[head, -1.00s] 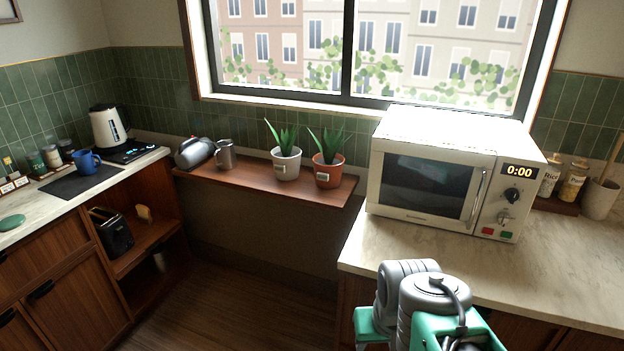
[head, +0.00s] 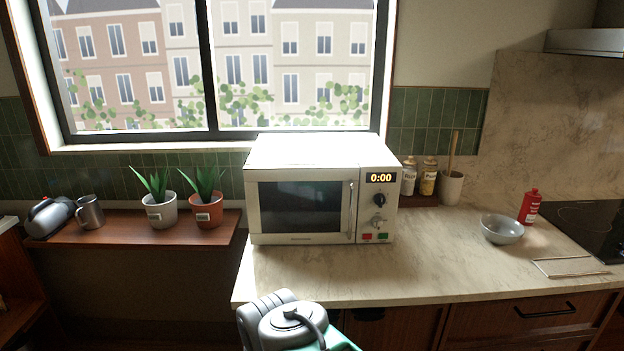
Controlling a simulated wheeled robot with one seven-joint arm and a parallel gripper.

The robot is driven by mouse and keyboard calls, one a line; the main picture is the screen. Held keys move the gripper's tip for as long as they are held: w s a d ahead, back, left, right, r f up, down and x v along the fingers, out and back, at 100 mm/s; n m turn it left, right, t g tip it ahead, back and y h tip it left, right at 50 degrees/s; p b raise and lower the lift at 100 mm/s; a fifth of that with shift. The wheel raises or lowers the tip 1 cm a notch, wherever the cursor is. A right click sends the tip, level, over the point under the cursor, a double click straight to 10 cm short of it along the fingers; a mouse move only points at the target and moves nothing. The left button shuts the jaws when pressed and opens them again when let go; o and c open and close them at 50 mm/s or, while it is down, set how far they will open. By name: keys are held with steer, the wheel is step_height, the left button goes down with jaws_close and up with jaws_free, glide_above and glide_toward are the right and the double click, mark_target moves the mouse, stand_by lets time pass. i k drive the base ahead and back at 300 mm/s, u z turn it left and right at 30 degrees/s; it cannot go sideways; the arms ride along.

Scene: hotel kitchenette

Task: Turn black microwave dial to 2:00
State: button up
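A cream microwave (head: 272,155) stands on the marble counter, its door shut. Its display (head: 381,178) reads 0:00. Below the display is a black dial (head: 379,199), and under that a silvery knob (head: 378,221). A red button (head: 367,237) and a green button (head: 383,237) sit at the bottom of the panel. Part of my arm shows at the bottom of the head view, in front of the counter and below the microwave. My gripper itself is not in view.
A grey bowl (head: 502,229), a red bottle (head: 529,206) and a hob (head: 590,222) are to the right. Two jars and a utensil pot (head: 452,188) stand behind. The counter (head: 440,265) before the microwave is clear. Potted plants stand on the wooden shelf (head: 125,228) at left.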

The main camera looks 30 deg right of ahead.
mark_target(380, 200)
steer(key=z, duration=1.35)
steer(key=k, duration=0.4)
steer(key=u, duration=0.7)
steer(key=i, duration=0.85)
steer(key=u, duration=0.15)
